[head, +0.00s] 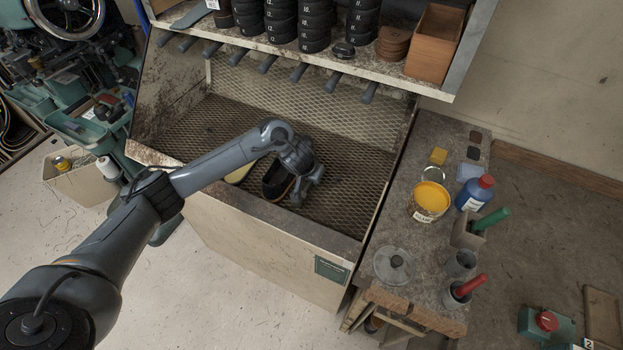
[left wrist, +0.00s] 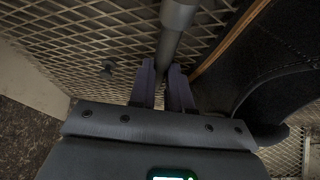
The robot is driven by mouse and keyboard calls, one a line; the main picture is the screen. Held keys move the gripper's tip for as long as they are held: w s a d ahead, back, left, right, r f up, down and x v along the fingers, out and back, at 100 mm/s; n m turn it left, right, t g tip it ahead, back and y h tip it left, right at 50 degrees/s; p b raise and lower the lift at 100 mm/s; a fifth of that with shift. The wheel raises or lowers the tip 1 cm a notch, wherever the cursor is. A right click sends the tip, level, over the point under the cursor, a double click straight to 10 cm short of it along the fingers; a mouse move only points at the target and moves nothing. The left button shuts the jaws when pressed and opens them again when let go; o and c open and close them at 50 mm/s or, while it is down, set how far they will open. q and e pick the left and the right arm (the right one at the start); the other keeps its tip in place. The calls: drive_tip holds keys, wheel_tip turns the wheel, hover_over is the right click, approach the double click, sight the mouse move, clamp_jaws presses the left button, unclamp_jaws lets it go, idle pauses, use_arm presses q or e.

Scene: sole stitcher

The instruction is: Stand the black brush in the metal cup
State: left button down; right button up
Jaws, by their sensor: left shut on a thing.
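The black brush (left wrist: 178,18) shows in the left wrist view as a dark round rod, running up out of the picture. My left gripper (left wrist: 163,86) is shut on it, with a purple-grey finger on each side. In the head view my left gripper (head: 297,197) is low over the mesh floor of the booth, right beside a black shoe (head: 276,181); I cannot clearly separate the brush from it there. My right gripper is not in view.
The bench (head: 420,262) also holds a cup with a red handle (head: 469,286), a holder with a green handle (head: 490,220), a yellow tub (head: 431,199), a blue bottle (head: 474,193) and a round lid (head: 393,264). A loaded shelf (head: 380,72) overhangs the booth (head: 345,185).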

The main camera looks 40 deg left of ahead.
sight(305, 189)
use_arm(q)
drive_tip(key=shift+f, duration=0.35)
drive_tip(key=shift+f, duration=0.15)
drive_tip(key=c, duration=1.1)
unclamp_jaws()
drive_tip(key=shift+r, duration=0.25)
drive_tip(key=p+v, duration=0.5)
drive_tip(key=v, duration=0.7)
